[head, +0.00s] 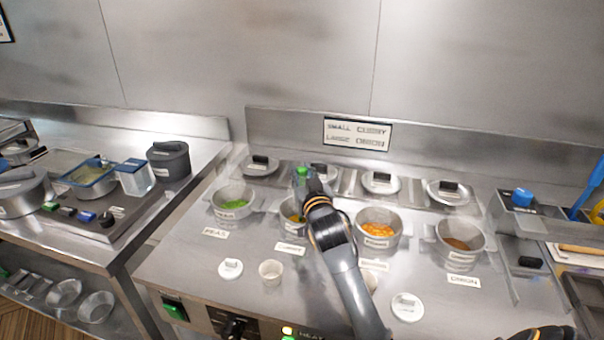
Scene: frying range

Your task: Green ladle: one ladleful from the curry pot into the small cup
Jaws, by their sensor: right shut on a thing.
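My right gripper (309,182) is shut on the green ladle (301,173), whose green top shows just beyond the fingers. They are over the second pot from the left (285,213), which holds something yellow; its label is too small to read surely. My arm covers much of this pot, and the ladle's bowl is hidden. A small pale cup (270,269) stands open in front of that pot. Another pale cup (371,281) is partly hidden behind my arm, so I cannot compare their sizes. My left gripper is not in view.
Nearby are a pot of peas (233,204), a pot of orange pieces (379,231) and a brown onion pot (460,243). White lids (230,268) (407,306) lie near the cups. A sign (357,134) reads small curry, large onion. A fryer counter (120,240) is left.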

